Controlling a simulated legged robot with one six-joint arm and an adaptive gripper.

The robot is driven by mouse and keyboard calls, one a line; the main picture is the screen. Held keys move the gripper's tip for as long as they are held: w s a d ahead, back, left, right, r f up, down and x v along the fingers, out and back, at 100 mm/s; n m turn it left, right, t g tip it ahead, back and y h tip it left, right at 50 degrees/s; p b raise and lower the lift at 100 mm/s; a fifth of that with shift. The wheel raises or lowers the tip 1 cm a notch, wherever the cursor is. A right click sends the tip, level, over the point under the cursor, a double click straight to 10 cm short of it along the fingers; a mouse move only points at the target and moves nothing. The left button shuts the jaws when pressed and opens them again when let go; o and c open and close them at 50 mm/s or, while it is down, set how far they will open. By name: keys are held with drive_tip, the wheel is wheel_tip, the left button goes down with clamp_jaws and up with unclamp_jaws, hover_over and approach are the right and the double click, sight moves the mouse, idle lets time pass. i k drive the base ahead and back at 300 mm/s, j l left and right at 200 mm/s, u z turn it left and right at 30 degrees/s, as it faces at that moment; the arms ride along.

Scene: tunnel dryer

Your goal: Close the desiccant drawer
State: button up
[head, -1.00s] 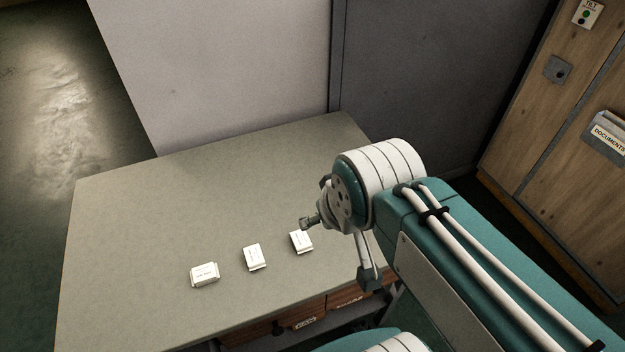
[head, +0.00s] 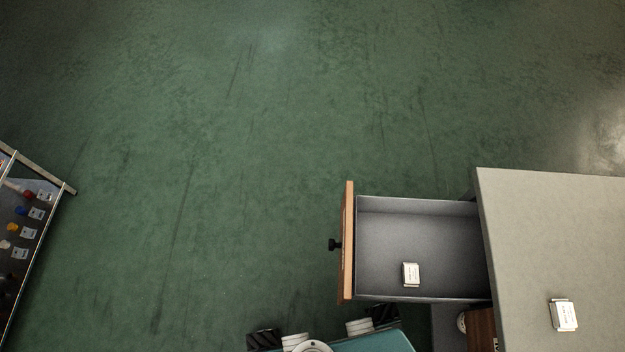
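A drawer (head: 418,297) stands pulled out of the left side of the grey-topped table. It has a grey metal box, a wooden front (head: 347,240) and a black knob (head: 335,245) facing left. A small white packet (head: 411,274) lies inside it, in the lower middle. No label on the drawer can be read from here, so I cannot confirm it is the desiccant drawer. Teal and white parts of my own body show at the bottom edge, just below the drawer. I cannot make out my gripper among them.
The grey tabletop (head: 560,235) lies at the right with another white packet (head: 563,315) on it. Part of another wooden drawer front (head: 481,329) shows below the open drawer. A metal-framed rack (head: 38,215) with coloured items stands at the far left. The green floor between is clear.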

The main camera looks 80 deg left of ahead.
sight(378, 233)
drive_tip(key=k+u, duration=0.15)
drive_tip(key=u, duration=2.3)
